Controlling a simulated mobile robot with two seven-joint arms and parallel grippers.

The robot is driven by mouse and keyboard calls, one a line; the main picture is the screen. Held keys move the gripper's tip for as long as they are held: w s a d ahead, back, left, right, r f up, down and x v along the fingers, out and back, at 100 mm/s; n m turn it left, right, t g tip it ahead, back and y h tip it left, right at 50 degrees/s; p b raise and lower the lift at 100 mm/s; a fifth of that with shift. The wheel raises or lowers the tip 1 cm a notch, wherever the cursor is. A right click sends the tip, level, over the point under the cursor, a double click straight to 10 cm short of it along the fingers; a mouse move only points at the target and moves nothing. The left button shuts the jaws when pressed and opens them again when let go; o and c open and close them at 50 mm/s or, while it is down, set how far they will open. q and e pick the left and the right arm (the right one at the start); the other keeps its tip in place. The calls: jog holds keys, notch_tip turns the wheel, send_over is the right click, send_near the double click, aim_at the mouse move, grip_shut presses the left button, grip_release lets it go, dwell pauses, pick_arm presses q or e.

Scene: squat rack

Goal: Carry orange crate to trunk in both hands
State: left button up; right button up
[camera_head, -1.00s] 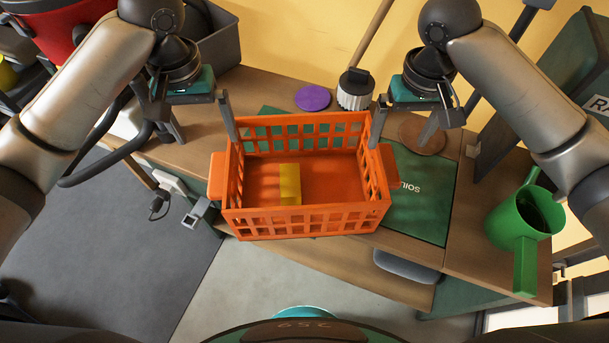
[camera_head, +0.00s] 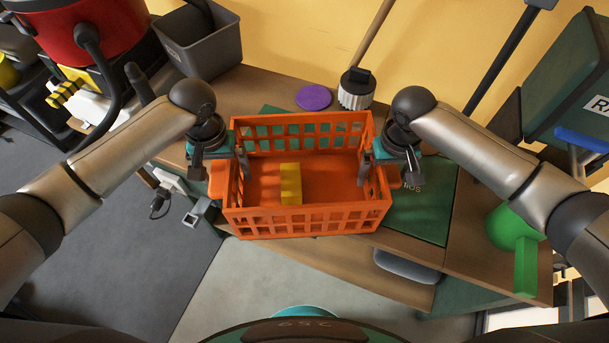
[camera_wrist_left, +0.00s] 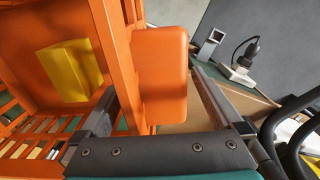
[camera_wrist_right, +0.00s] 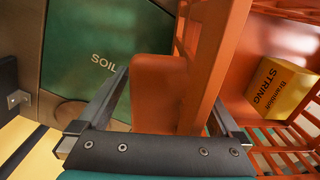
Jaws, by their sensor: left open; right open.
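The orange crate (camera_head: 305,221) sits upright on the wooden bench, partly over a green mat, with a yellow box (camera_head: 290,184) inside. My left gripper (camera_head: 225,175) is at the crate's left end. In the left wrist view its open fingers (camera_wrist_left: 150,95) straddle the end wall and the orange handle block (camera_wrist_left: 160,65). My right gripper (camera_head: 381,172) is at the right end. In the right wrist view its open fingers (camera_wrist_right: 170,100) straddle the right handle block (camera_wrist_right: 158,90) and wall. One finger of each is inside the crate. Neither grips. No trunk can be made out.
A grey bin (camera_head: 200,45) and a red vacuum (camera_head: 90,30) are at the back left. Grey floor is clear at lower left.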

pick_arm(q)
jog(key=shift+c, duration=0.2)
pick_arm(e)
jog(key=shift+c, duration=0.2)
pick_arm(q)
grip_shut()
pick_arm(e)
grip_shut()
dwell(0.4)
